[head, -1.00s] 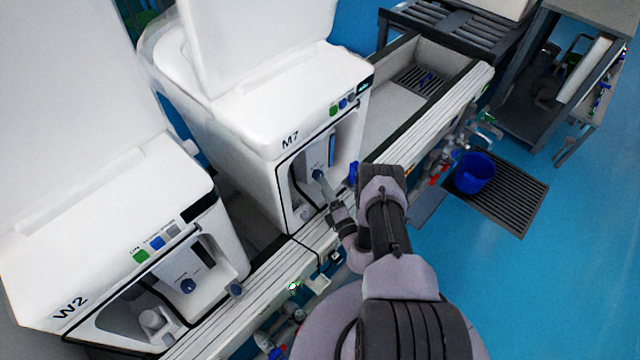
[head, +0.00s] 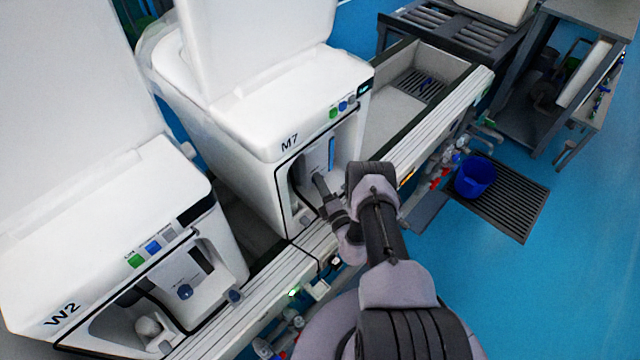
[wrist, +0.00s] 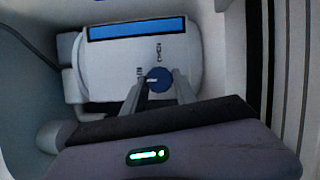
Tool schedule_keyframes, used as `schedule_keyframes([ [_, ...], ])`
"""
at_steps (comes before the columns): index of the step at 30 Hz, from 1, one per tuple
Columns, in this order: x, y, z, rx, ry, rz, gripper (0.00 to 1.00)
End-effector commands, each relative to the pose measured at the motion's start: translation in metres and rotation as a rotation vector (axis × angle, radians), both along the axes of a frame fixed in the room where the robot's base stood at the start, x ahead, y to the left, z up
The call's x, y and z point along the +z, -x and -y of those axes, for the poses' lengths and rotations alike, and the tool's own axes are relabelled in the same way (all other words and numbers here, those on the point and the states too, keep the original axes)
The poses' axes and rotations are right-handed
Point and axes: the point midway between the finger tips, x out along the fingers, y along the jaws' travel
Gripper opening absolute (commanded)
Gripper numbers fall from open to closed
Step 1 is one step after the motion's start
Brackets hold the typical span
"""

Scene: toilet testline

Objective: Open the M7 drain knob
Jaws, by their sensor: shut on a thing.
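The white toilet unit marked M7 (head: 290,110) stands in the middle of the head view. Its front recess holds a white panel with a blue strip, and on that panel sits the round blue drain knob (wrist: 158,79), with a white pointer mark and small lettering around it in the wrist view. My gripper (wrist: 160,92) reaches into the recess, its two fingers on either side of the knob, shut on it. In the head view my gripper (head: 320,182) covers the knob.
A similar unit marked W2 (head: 130,250) stands to the left. A white rail (head: 285,278) runs along the front of the units. A blue bucket (head: 474,176) stands on a floor grate at the right. Blue floor is open at the lower right.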

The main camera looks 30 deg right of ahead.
Motion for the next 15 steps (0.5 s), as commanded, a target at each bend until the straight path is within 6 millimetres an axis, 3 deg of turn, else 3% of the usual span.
schedule_keyframes([
  [8,-0.0002,-0.0003,-0.0001,0.000,-0.060,-0.021,0.00],
  [15,0.0012,-0.0008,0.0006,-0.001,-0.223,-0.080,0.00],
])
